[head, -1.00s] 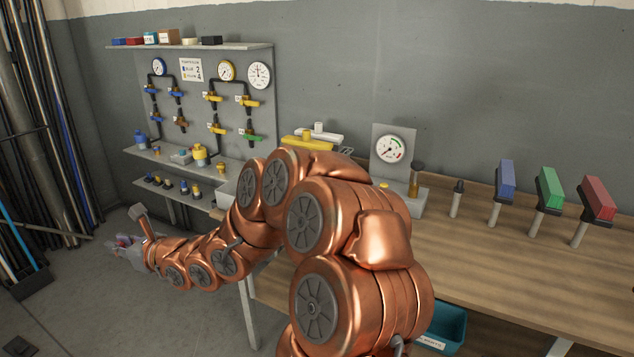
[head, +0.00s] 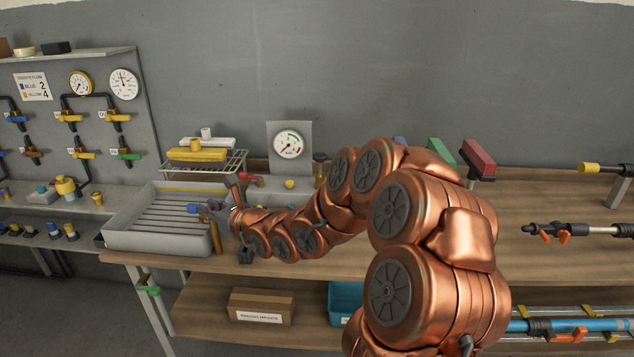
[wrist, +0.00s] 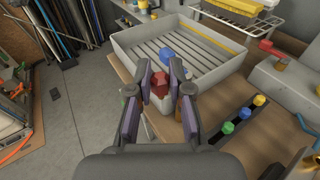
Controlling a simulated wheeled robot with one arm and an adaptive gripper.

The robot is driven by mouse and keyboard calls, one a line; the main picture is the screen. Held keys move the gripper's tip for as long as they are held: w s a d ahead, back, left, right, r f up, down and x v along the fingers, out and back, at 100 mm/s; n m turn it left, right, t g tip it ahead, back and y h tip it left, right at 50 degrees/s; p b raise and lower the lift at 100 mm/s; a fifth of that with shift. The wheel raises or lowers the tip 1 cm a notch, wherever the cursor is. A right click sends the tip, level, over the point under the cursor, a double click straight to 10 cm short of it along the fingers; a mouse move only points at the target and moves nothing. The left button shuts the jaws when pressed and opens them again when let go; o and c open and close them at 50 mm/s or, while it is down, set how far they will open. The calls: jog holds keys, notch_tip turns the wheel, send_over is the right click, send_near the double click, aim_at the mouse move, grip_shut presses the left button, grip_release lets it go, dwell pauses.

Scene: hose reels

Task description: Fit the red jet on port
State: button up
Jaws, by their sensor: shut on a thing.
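My gripper (wrist: 160,88) is shut on the red jet (wrist: 159,80), seen between the purple-padded fingers in the wrist view. The lower part of the jet is pale, and the fingers hide its sides. A blue rounded piece (wrist: 166,55) shows just beyond it; I cannot tell whether the two are joined. In the head view my gripper (head: 215,210) is at the right side of the grey ribbed tray, and the red jet cannot be made out there. I cannot tell which part is the port.
The grey ribbed tray (head: 125,240) stands on the bench's left end. A wire rack with a yellow block (head: 197,154) is behind it. A gauge stand (head: 288,145) and red tap (head: 250,178) are close. A black strip (wrist: 226,126) holds blue, green and yellow caps.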

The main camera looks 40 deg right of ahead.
jog(key=d+f+m+h+p, duration=0.2)
jog(key=d+h, duration=0.1)
jog(key=d, duration=2.2)
jog(key=shift+w+d+f, duration=0.2)
jog(key=shift+w, duration=0.1)
jog(key=shift+b, duration=0.35)
jog(key=shift+s+f+b, duration=0.1)
jog(key=shift+f+b, duration=0.15)
jog(key=shift+b, duration=0.05)
jog(key=shift+f+b, duration=2.35)
jog(key=shift+f, duration=0.25)
jog(key=shift+f+b, duration=0.1)
jog(key=shift+b, duration=0.5)
jog(key=shift+f+b, duration=1.15)
jog(key=shift+f, duration=0.15)
